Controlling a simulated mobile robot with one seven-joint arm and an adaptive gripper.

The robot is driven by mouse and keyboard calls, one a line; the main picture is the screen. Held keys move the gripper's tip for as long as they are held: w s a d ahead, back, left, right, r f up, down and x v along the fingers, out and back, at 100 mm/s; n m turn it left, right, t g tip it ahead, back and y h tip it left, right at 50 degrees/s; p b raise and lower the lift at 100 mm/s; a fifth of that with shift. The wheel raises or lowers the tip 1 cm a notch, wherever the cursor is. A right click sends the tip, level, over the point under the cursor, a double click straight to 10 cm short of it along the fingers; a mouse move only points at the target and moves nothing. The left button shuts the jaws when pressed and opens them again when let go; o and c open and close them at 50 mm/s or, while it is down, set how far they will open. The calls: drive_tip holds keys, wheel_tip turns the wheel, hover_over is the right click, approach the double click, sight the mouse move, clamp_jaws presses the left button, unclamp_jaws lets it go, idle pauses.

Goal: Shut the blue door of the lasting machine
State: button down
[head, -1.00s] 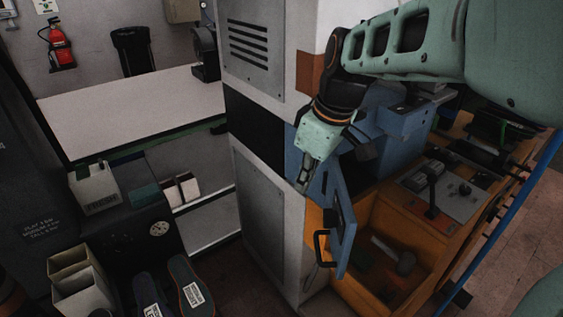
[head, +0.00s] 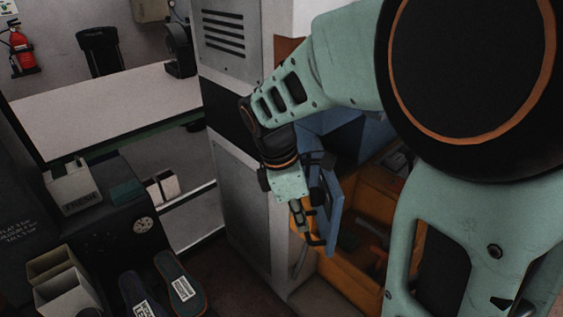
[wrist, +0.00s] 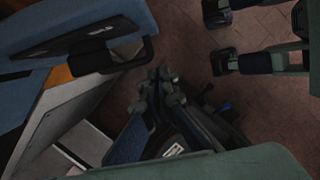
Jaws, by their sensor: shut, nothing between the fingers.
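The blue door (head: 334,215) of the lasting machine stands open, swung out from the orange compartment (head: 365,255). Its black bar handle (head: 316,241) is on the side facing my gripper. My gripper (head: 302,222) is shut and empty, pointing down just left of the door, close to the handle. In the head view I cannot tell if it touches. In the wrist view the door (wrist: 45,35) and handle (wrist: 112,62) are at upper left, and my gripper's closed fingers (wrist: 165,83) show a gap to the handle. My arm hides much of the machine.
A grey-white cabinet (head: 238,195) stands left of the door. Further left are a dark bench with a white box (head: 72,188), open bins (head: 65,285) and dark soles (head: 178,275) with labels.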

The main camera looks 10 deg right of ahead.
sight(323, 228)
drive_tip(key=shift+d+f, duration=0.55)
drive_tip(key=shift+d, duration=0.25)
drive_tip(key=shift+d+f, duration=0.55)
drive_tip(key=shift+d, duration=0.2)
drive_tip(key=shift+d+f, duration=0.55)
drive_tip(key=shift+d, duration=0.25)
drive_tip(key=shift+d, duration=0.2)
